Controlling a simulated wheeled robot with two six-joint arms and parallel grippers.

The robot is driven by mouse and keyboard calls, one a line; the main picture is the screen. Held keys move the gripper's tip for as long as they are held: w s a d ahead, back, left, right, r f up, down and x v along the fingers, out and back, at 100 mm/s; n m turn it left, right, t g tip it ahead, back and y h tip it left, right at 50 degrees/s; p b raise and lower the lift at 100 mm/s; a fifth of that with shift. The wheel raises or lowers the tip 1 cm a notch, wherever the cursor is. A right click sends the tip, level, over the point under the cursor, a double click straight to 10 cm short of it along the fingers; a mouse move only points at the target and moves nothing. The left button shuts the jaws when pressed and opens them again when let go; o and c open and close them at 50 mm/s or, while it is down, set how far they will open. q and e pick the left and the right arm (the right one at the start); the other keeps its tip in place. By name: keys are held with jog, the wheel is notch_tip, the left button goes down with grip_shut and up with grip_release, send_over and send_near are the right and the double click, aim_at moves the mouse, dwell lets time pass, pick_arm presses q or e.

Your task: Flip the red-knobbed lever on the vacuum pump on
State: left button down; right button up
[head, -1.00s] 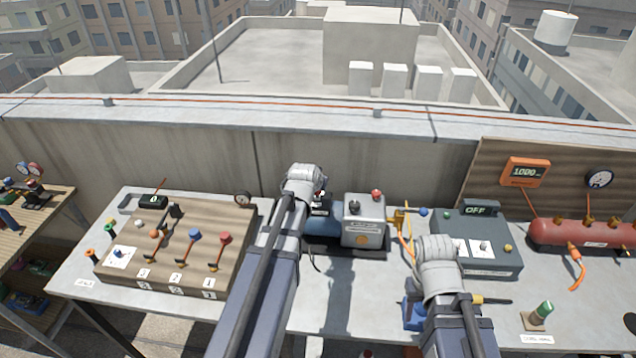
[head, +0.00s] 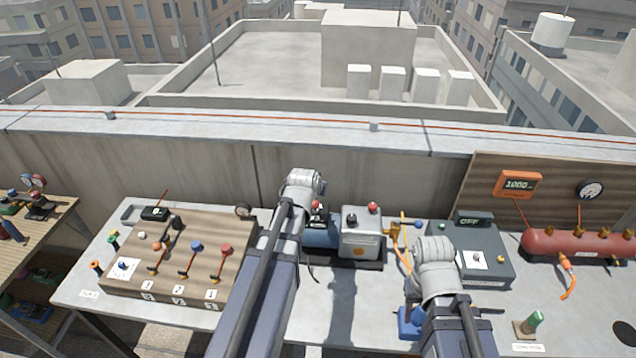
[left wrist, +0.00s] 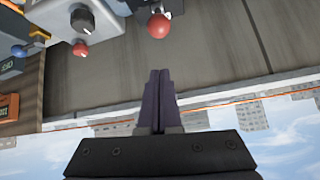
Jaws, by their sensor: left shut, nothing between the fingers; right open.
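The vacuum pump has a blue body (head: 320,236) and a grey box (head: 361,236) at mid-table. The lever's red knob (head: 316,205) shows just right of my left wrist; it is a red ball on a pale stem in the left wrist view (left wrist: 158,25). My left gripper (left wrist: 159,75) is shut and empty, its fingertips just short of that ball in the picture, with a gap between. In the head view my left wrist hides its fingers and part of the pump. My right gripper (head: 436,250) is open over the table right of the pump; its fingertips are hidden.
A wooden panel with several levers (head: 180,255) stands left. A grey box with an OFF display (head: 474,219) and a red tank (head: 580,244) stand right. A second red knob (head: 372,206) and a black dial top the pump's grey box. A wall (head: 400,180) runs behind.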

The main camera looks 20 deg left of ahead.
pick_arm(q)
jog(key=v, duration=0.1)
jog(key=p+v, duration=0.1)
jog(key=v, duration=0.3)
jog(key=shift+s+d+f+p, duration=0.15)
jog(key=shift+s+f+p, duration=0.2)
jog(key=shift+s+p, duration=0.05)
pick_arm(e)
notch_tip(320, 180, up, 3)
jog(key=shift+f, duration=0.1)
pick_arm(q)
jog(key=s+d+f+m+g+h+b, duration=0.2)
jog(key=s+d+f+g+b, duration=0.4)
jog(key=d+f, duration=0.55)
jog(key=s+d+f+m+g+y+b, duration=0.1)
jog(key=s+d+f+m+g+b, duration=0.1)
jog(key=s+d, duration=0.9)
jog(key=s+f+g+b, duration=0.1)
jog(key=s+f, duration=0.1)
jog(key=s, duration=0.2)
jog(key=shift+m, duration=0.3)
pick_arm(e)
notch_tip(320, 180, down, 9)
pick_arm(q)
jog(key=shift+w, duration=0.1)
